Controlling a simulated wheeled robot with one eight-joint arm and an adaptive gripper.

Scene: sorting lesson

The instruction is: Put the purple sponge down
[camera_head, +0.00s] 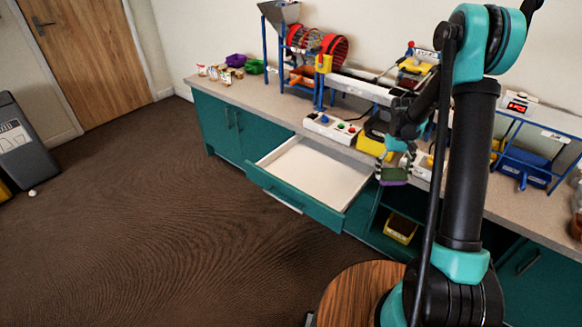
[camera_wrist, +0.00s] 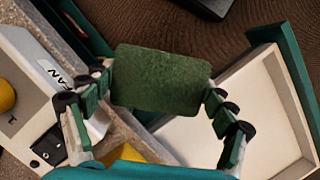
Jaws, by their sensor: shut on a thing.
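The purple sponge (camera_head: 394,182) hangs in my gripper (camera_head: 393,168) beside the open drawer's right side, in front of the counter. Its purple side faces down and its green side faces up. In the wrist view only the green face of the sponge (camera_wrist: 158,80) shows, held level across the two fingers of my gripper (camera_wrist: 160,82). The gripper is shut on the sponge's two ends. Nothing shows touching the sponge from below.
An open empty white drawer (camera_head: 318,172) juts from the teal cabinet. The counter (camera_head: 262,104) carries a control box (camera_head: 331,128), a red drum machine (camera_head: 318,42) and small bins. A yellow bin (camera_head: 400,229) sits on the open shelf below.

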